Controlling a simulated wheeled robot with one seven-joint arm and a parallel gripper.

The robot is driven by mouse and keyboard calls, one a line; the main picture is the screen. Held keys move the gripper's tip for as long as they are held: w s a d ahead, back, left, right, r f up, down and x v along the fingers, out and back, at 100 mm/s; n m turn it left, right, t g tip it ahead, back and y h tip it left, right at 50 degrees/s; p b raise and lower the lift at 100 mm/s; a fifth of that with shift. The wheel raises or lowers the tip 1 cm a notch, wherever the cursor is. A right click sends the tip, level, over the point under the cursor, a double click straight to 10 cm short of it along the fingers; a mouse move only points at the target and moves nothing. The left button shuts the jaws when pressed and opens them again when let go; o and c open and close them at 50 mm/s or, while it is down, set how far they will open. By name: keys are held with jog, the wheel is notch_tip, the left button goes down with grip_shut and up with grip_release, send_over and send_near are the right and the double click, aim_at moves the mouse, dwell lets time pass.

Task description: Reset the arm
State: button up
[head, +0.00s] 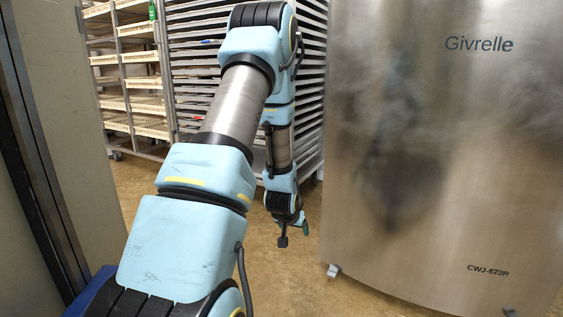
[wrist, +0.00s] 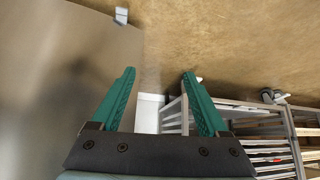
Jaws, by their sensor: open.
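My arm reaches up from the lower left in the head view and bends down over the floor. My gripper (head: 294,236) hangs at its end, pointing down and small in that view. In the wrist view my gripper (wrist: 158,85) shows two green fingers spread apart. The gap between them is empty, with only the floor and parts of the room behind it. No bowl is in view.
A steel cabinet (head: 440,150) marked Givrelle stands close on the right. A tall tray rack (head: 195,75) is behind my arm. A shelf rack with crates (head: 128,75) stands at the back left. A pale panel (head: 75,120) is at the left. Brown floor (head: 300,285) is clear below my gripper.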

jog(key=s+a+r+n+g+y+p, duration=0.1)
jog(key=s+a+r+g+p, duration=0.3)
jog(key=s+r, duration=0.7)
jog(key=s+a+r+n+g+y+p, duration=0.1)
jog(key=s+a+r+g, duration=0.1)
jog(key=s+a+r, duration=0.7)
notch_tip(320, 180, up, 39)
jog(key=s+d+p, duration=0.2)
jog(key=p, duration=3.5)
jog(key=shift+s+p, duration=0.4)
jog(key=shift+d+f, duration=0.1)
